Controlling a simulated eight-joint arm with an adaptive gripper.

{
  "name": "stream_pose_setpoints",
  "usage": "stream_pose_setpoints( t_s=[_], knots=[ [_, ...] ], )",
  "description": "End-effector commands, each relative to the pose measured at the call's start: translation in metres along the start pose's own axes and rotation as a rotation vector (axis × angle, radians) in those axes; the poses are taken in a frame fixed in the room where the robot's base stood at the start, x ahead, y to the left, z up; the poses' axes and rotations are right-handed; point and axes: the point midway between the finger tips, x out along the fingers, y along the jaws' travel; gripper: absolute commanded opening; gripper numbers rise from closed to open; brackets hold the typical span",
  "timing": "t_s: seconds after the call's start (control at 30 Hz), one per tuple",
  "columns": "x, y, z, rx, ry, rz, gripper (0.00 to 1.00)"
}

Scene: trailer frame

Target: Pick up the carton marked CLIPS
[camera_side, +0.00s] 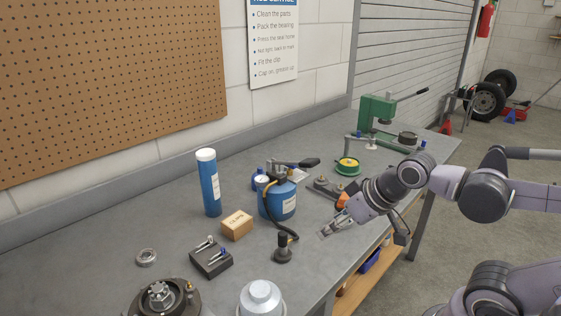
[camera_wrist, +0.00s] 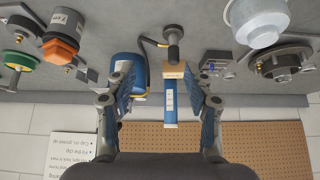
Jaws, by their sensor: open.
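The carton marked CLIPS (camera_side: 237,225) is a small tan box lying on the grey workbench, between a blue cylinder with a white cap and a blue canister. My gripper (camera_side: 325,232) is open and empty above the bench, to the right of the carton and apart from it. In the wrist view, which is upside down, the carton (camera_wrist: 174,71) shows between the two fingers of my gripper (camera_wrist: 164,78), farther off than they are. Its lettering is not readable there.
The blue canister (camera_side: 276,201) with a hose stands right of the carton. The blue cylinder (camera_side: 208,183) stands behind it. A dark block with small tools (camera_side: 211,261) and a dark post (camera_side: 283,249) stand in front. A green press (camera_side: 377,116) is at the far end.

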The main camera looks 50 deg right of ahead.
Motion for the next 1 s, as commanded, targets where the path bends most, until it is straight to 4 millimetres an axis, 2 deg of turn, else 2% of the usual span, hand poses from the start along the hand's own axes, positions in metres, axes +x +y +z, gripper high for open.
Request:
stream_pose_setpoints(
  t_s=[0.03,0.07,0.37,0.47,0.57,0.77,1.0],
  knots=[
    [0.000,0.000,0.000,0.000,0.000,0.000,0.74],
    [0.000,0.000,0.000,0.000,0.000,0.000,0.78],
    [0.000,0.000,0.000,0.001,0.000,0.000,0.78],
    [-0.001,-0.001,-0.006,0.022,-0.010,-0.001,0.78],
    [-0.002,-0.002,-0.021,0.084,-0.035,-0.002,0.78],
    [0.001,-0.006,-0.070,0.295,-0.122,0.010,0.78],
    [0.021,-0.013,-0.124,0.562,-0.232,0.055,0.78]
  ],
)
